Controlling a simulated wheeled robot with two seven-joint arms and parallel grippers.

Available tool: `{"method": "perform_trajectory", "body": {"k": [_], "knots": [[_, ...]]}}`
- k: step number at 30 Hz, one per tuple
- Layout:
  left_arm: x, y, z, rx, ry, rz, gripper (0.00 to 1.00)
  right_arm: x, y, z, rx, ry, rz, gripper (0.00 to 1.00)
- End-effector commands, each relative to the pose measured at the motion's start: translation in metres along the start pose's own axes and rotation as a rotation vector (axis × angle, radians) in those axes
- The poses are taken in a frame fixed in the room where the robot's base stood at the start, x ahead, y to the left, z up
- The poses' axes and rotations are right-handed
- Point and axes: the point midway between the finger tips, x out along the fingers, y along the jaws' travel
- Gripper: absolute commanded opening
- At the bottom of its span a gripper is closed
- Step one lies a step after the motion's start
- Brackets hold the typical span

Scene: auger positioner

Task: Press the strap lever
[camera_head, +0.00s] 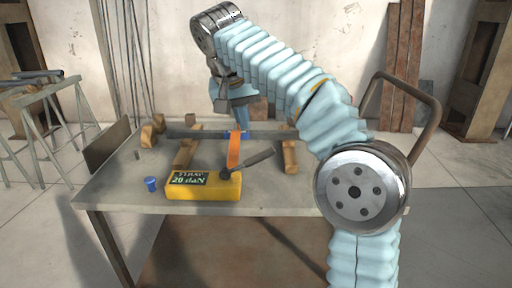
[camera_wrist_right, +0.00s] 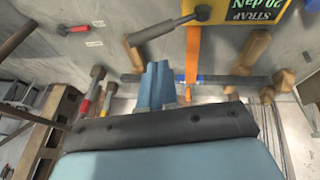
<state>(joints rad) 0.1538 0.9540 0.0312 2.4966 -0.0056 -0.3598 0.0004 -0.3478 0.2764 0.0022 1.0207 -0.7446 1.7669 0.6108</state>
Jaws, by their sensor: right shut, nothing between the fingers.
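The yellow box (camera_head: 203,190) marked "STRAP 20 daN" sits at the front of the table. It shows upside down in the wrist view (camera_wrist_right: 250,12). The strap lever (camera_head: 252,160) is a dark rod on a round pivot at the box's top right, slanting up to the right; it also shows in the wrist view (camera_wrist_right: 165,27). An orange strap (camera_head: 234,152) runs from near the pivot back to a dark bar (camera_head: 190,134). My right gripper (camera_head: 243,122), with blue fingers, is shut and empty, above the bar and behind the lever, apart from it. The fingers show in the wrist view (camera_wrist_right: 157,85). My left gripper is not in view.
Wooden blocks (camera_head: 290,157) stand on both sides of the strap. Red-handled tools (camera_wrist_right: 84,107) show in the wrist view. The front left of the table (camera_head: 115,190) is clear. A trestle (camera_head: 45,125) stands far left.

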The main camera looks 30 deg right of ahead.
Motion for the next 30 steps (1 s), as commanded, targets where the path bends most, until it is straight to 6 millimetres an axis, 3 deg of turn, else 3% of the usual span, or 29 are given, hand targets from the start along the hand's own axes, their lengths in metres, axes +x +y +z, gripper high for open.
{"method": "perform_trajectory", "body": {"k": [1, 6, 12, 18, 30], "knots": [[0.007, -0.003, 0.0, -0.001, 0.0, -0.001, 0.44, 0.016, 0.0, 0.002, 0.001, -0.002, 0.002, 0.0], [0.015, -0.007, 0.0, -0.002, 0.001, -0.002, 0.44, 0.051, 0.0, 0.002, 0.0, -0.002, 0.002, 0.0], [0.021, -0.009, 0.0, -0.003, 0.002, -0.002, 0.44, 0.077, 0.009, 0.005, 0.001, -0.001, 0.001, 0.0], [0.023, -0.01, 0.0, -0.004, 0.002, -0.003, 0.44, 0.087, 0.013, 0.007, 0.0, 0.0, -0.001, 0.0], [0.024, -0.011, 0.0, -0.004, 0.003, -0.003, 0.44, 0.088, 0.014, 0.007, 0.002, 0.0, -0.005, 0.0]]}}
